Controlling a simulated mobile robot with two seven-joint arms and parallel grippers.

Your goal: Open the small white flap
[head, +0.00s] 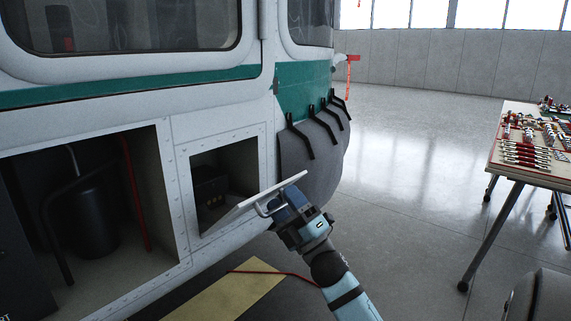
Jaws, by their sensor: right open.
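The small white flap (245,205) is swung outward and down from the lower edge of a square opening (222,180) in the helicopter's side. It is seen nearly edge-on, and the compartment behind it is exposed. A small handle (263,210) shows on the flap's outer face. My right gripper (272,208) is beside the flap, at the handle, with its jaws open. I cannot tell whether its fingers touch the handle or the flap. My left gripper is not in view.
A larger open bay (100,200) with a dark cylinder (92,215) is to the left. A grey padded cover (308,155) with black straps hangs right of the opening. A tool table (515,165) stands at right.

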